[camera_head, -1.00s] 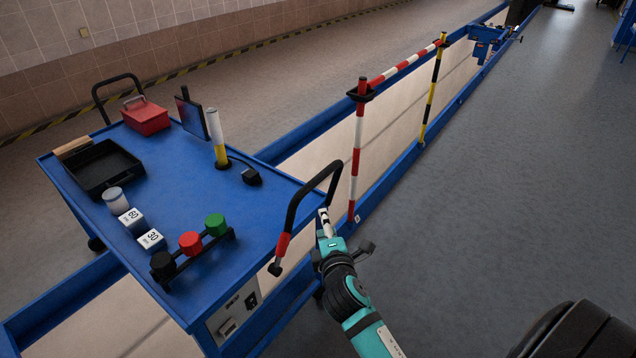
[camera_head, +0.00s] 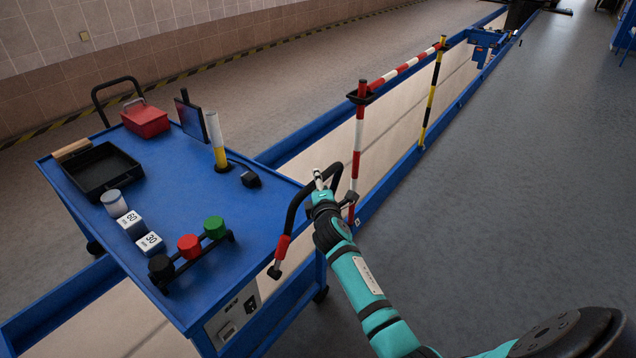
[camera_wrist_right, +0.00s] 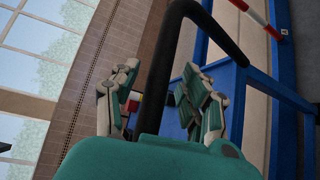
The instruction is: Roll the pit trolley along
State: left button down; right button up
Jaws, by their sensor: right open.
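The blue pit trolley (camera_head: 185,185) stands over the pit on the left of the head view. Its black near handle (camera_head: 294,212) has a red section low down. My right gripper (camera_head: 320,180) is at the upper bend of this handle. In the right wrist view the handle (camera_wrist_right: 163,65) runs up between the two spread fingers of my right gripper (camera_wrist_right: 157,95), which is open. I cannot tell whether the fingers touch the bar. My left gripper is in neither view.
The trolley carries a red box (camera_head: 146,120), a black tray (camera_head: 102,170), a yellow-white post (camera_head: 216,143) and coloured knobs (camera_head: 190,246). A red-white barrier (camera_head: 358,140) and a yellow-black pole (camera_head: 432,95) stand along the pit. A blue jack (camera_head: 486,38) is farther off. Grey floor (camera_head: 520,170) is clear on the right.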

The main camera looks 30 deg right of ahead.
jog(key=shift+x, duration=0.8)
jog(key=shift+c, duration=0.4)
grip_shut()
